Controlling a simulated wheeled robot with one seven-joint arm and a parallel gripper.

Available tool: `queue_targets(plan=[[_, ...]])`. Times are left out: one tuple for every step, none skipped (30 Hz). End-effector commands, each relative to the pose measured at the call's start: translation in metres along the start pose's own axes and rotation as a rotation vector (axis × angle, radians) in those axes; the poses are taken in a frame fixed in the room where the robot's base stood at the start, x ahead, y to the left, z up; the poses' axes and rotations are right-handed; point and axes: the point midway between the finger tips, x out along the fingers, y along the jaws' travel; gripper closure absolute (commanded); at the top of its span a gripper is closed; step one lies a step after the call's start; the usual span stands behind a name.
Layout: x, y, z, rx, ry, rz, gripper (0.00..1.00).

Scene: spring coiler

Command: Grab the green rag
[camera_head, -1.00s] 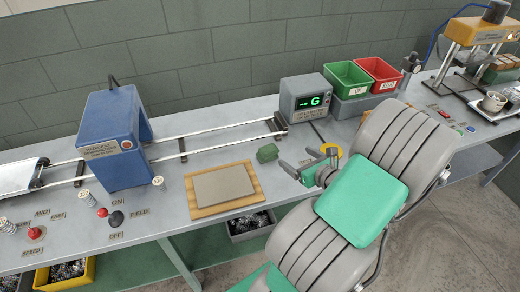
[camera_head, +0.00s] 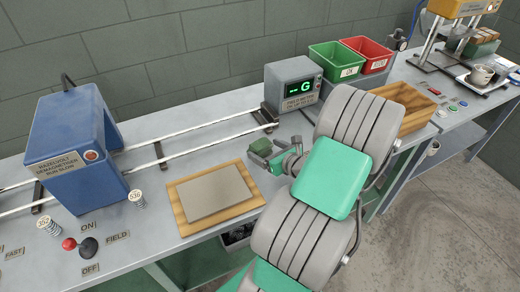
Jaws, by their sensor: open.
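The green rag (camera_head: 261,147) is a small dark green bundle on the grey bench, right of the wooden board and in front of the field meter. My gripper (camera_head: 268,156) is open and low over the bench, with its fingers reaching left to the rag. The fingers overlap the rag's near and right sides in the picture. I cannot tell whether they touch it. My arm covers the bench just right of the gripper.
The wooden board with a grey pad (camera_head: 217,193) lies left of the rag. The field meter (camera_head: 293,86) stands behind it, with green (camera_head: 335,65) and red (camera_head: 368,56) bins to the right. A wooden box (camera_head: 413,103) is beyond my arm. A blue demagnetiser (camera_head: 75,147) straddles rails at left.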

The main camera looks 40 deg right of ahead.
Motion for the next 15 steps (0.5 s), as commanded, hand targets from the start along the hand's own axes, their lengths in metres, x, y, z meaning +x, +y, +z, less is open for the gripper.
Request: queue_targets(plan=[[0.011,0.003,-0.002,-0.001,0.001,0.006,0.14],[0.017,0.003,-0.003,-0.001,0.001,0.007,0.14],[0.024,0.003,-0.003,-0.002,0.0,0.006,0.14],[0.028,0.002,-0.003,-0.002,0.0,0.005,0.14],[0.032,0.002,-0.003,-0.001,0.001,0.004,0.14],[0.036,0.002,-0.003,-0.002,0.0,0.003,0.14],[0.038,0.001,-0.003,-0.001,0.0,0.002,0.14],[0.038,0.001,-0.003,-0.001,0.0,0.0,0.14],[0.039,0.0,-0.003,0.0,0.0,-0.001,0.14],[0.038,0.0,-0.003,0.001,0.0,-0.002,0.14],[0.038,0.0,-0.003,0.001,0.0,-0.002,0.14],[0.038,-0.001,-0.003,0.001,0.0,-0.003,0.14],[0.038,-0.001,-0.003,0.001,0.0,-0.003,0.14],[0.038,-0.001,-0.003,0.001,0.0,-0.003,0.15],[0.038,-0.001,-0.003,0.001,0.0,-0.003,0.18]])
